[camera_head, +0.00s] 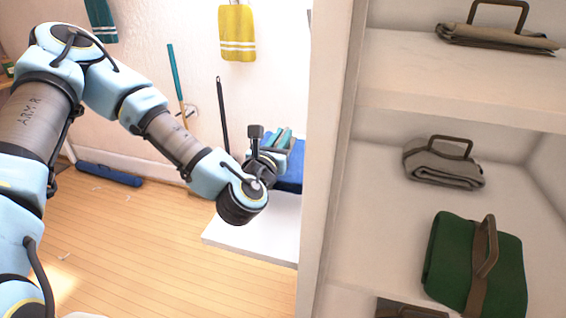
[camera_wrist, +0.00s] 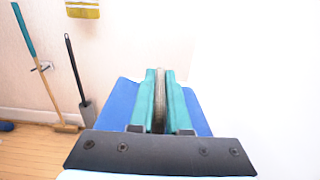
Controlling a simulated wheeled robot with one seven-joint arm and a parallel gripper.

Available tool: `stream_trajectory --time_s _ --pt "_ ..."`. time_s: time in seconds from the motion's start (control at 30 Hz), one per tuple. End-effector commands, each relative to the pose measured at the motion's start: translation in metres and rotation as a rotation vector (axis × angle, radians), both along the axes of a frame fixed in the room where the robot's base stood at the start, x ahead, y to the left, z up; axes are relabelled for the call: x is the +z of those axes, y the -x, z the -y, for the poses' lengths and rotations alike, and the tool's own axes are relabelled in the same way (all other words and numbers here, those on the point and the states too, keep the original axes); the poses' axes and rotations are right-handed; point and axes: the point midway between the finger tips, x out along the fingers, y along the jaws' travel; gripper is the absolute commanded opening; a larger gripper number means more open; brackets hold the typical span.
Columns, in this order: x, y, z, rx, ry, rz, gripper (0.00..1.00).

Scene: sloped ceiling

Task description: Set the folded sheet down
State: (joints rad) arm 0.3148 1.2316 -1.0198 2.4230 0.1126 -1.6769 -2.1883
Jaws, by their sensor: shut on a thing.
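The folded sheet is blue and shows in the head view (camera_head: 291,176), partly cut off by the shelf unit's side wall. In the wrist view the blue sheet (camera_wrist: 125,108) lies below the teal fingers and spreads out on both sides. My gripper (camera_head: 283,139) is shut on its brownish handle, which stands between the fingers in the wrist view (camera_wrist: 159,85). A white flat surface (camera_head: 255,228) is beneath the sheet. I cannot tell whether the sheet touches it.
A white shelf unit (camera_head: 327,160) fills the right side, its wall close to my gripper. It holds a brown bundle (camera_head: 497,38), a grey one (camera_head: 443,168) and a green one (camera_head: 455,265). A broom (camera_head: 176,73) and towels, including a yellow one (camera_head: 237,30), are by the wall.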

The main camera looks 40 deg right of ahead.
Motion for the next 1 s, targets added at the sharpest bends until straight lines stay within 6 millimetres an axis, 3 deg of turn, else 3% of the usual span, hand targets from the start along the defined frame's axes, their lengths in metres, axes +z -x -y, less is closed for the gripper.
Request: stream_trajectory --time_s 0.47,0.87,0.9,1.0 --pt "-0.055 0.0 0.0 0.0 0.001 0.001 0.0" --pt "-0.062 0.0 0.0 0.0 0.002 0.0 0.0" --pt "-0.062 0.0 -0.001 0.0 0.001 0.001 0.17" --pt "-0.061 0.0 0.0 0.0 0.001 0.001 0.28"
